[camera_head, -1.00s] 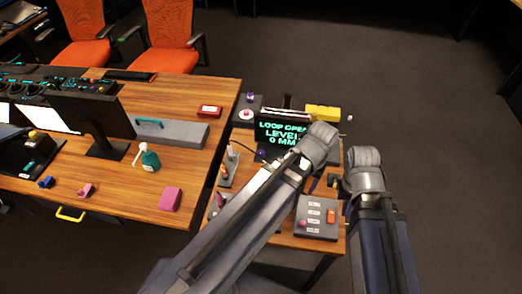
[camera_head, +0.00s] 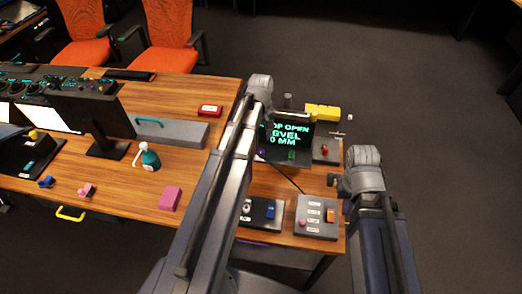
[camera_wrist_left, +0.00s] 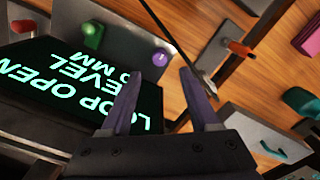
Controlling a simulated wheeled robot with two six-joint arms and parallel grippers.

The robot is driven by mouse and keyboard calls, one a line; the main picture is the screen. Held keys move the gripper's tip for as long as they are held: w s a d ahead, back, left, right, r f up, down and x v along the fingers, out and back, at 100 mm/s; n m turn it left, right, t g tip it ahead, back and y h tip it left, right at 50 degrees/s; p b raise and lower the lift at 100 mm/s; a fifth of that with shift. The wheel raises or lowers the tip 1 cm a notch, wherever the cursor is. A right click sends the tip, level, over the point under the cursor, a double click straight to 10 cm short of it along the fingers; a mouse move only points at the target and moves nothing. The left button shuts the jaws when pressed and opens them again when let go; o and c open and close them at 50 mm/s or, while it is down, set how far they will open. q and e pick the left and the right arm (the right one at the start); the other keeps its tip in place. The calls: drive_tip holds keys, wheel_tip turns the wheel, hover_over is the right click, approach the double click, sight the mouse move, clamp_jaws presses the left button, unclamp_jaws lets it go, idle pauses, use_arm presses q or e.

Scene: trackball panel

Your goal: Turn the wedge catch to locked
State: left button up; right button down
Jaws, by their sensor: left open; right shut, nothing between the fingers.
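I cannot tell for sure which fitting is the wedge catch. An orange-tipped lever (camera_wrist_left: 240,48) on a grey plate shows in the left wrist view, apart from my fingers. My left gripper (camera_wrist_left: 158,85) is open and empty, in front of the screen (camera_wrist_left: 75,80). A purple knob (camera_wrist_left: 160,58) and a green knob (camera_wrist_left: 92,34) stand on the grey panel beyond its fingertips. In the head view my left gripper (camera_head: 260,90) is left of the screen, its fingers hidden. My right gripper (camera_head: 362,165) is shut at the small table's right edge.
The small table carries a box with an orange switch (camera_head: 330,215), a box with a blue switch (camera_head: 271,212), a box with a red ball (camera_head: 324,150) and a yellow block (camera_head: 322,112). The large desk (camera_head: 200,165) stands left, with a pink block (camera_head: 170,198).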

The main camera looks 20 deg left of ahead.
sight(261, 151)
use_arm(q)
wheel_tip(261, 151, down, 7)
drive_tip(key=b, duration=0.7)
drive_tip(key=shift+f, duration=0.15)
use_arm(e)
wheel_tip(261, 151, down, 7)
drive_tip(key=shift+f, duration=0.2)
use_arm(q)
drive_tip(key=shift+c, duration=0.4)
use_arm(e)
drive_tip(key=shift+r, duration=0.1)
use_arm(q)
clamp_jaws()
